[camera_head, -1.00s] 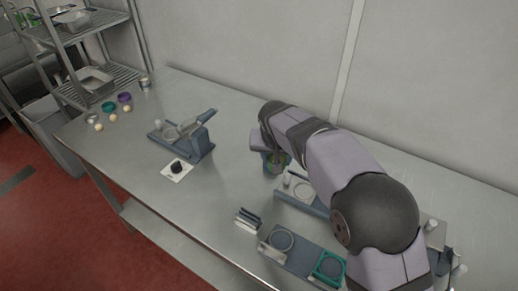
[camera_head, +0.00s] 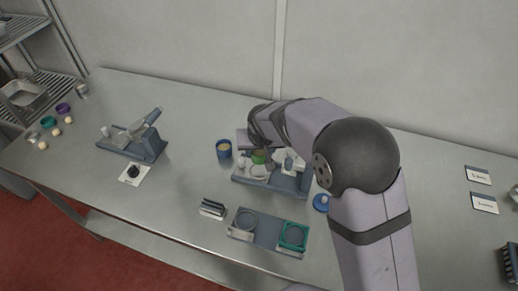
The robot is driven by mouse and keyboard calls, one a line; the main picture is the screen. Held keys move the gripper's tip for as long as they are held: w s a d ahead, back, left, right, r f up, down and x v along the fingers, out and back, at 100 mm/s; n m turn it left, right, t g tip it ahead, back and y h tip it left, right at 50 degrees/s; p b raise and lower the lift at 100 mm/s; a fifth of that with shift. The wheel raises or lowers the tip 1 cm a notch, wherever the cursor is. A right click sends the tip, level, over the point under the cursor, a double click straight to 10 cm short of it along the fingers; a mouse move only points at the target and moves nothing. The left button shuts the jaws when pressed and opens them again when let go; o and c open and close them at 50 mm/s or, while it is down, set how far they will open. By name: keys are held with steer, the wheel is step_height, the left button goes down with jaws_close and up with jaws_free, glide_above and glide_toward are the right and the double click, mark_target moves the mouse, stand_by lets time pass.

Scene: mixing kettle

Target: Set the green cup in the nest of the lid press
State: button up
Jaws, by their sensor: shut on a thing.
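The green cup (camera_head: 259,156) shows as a small green shape under my gripper (camera_head: 258,149). My gripper is shut on it, though the fingers are mostly hidden by my wrist. The cup is over or beside the left part of a blue-grey fixture (camera_head: 285,184) with a pale round seat (camera_head: 256,172). I cannot tell whether the cup touches it. This fixture may be the lid press; my arm hides part of it. A second blue-grey device with a raised lever (camera_head: 147,121) stands farther left.
A blue cup with yellow contents (camera_head: 224,149) stands close left of my gripper. In front are a dark slotted block (camera_head: 212,208) and a plate with a teal square frame (camera_head: 293,236).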

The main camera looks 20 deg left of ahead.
steer(key=shift+f+b, duration=1.8)
steer(key=shift+f, duration=0.75)
steer(key=shift+s+f+b, duration=0.1)
steer(key=shift+f+b, duration=0.6)
steer(key=shift+b, duration=0.3)
stand_by(0.6)
steer(key=o, duration=1.3)
steer(key=shift+f, duration=0.1)
steer(key=shift+a+r+p, duration=0.15)
steer(key=shift+r+p, duration=1.15)
steer(key=shift+r, duration=0.65)
steer(key=shift+r+p, duration=1.15)
steer(key=shift+r, duration=0.55)
